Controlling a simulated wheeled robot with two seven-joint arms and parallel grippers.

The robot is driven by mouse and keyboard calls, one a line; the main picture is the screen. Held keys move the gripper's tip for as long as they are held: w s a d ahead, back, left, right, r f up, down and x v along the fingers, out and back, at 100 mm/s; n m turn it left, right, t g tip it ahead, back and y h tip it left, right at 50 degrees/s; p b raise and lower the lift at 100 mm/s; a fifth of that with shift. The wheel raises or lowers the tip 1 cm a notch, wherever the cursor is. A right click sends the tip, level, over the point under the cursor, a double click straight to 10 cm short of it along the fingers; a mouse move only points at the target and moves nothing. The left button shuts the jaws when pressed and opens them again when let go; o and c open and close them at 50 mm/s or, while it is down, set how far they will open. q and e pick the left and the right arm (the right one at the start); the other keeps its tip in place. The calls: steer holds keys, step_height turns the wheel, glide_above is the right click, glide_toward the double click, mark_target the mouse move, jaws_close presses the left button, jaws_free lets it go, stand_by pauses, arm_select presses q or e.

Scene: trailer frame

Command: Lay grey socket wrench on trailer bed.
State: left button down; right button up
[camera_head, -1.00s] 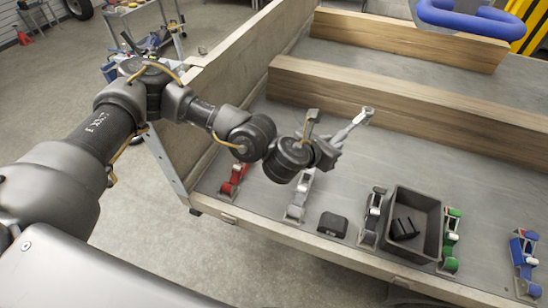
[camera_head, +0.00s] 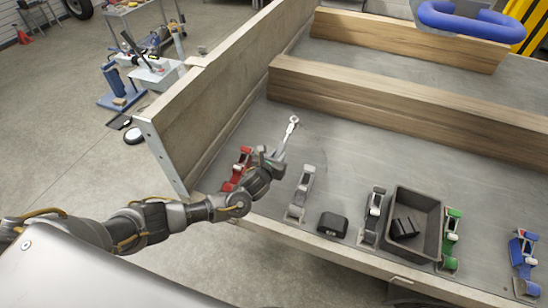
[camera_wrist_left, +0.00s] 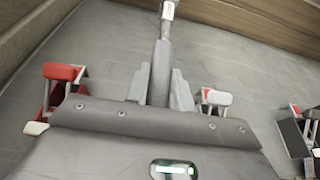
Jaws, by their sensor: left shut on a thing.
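The grey socket wrench (camera_head: 288,133) points away from my left gripper toward the wooden beam, over the trailer bed (camera_head: 330,145). My left gripper (camera_head: 274,161) is shut on the wrench's near end, between the red clamp and the grey clamp. In the left wrist view the wrench (camera_wrist_left: 161,70) stands between the two fingers (camera_wrist_left: 160,88), with its far end cut off at the top edge. I cannot tell whether the wrench touches the bed. My right gripper is not in view.
A red clamp (camera_head: 243,160) is close left of the gripper, a grey clamp (camera_head: 301,190) close right. A black block (camera_head: 332,224), a dark bin (camera_head: 432,222) and more clamps stand rightward. A wooden beam (camera_head: 400,100) crosses behind. Bare bed lies between.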

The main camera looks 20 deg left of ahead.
arm_select(q)
steer(key=shift+s+a+f, duration=0.15)
steer(key=shift+a+f, duration=0.15)
steer(key=shift+a, duration=0.15)
steer(key=shift+f, duration=0.1)
step_height(320, 180, down, 7)
steer(key=b, duration=0.8)
steer(key=shift+f+b, duration=0.55)
steer(key=shift+f, duration=0.7)
steer(key=shift+c, duration=2)
jaws_free()
steer(key=o, duration=0.4)
steer(key=shift+s+f, duration=0.1)
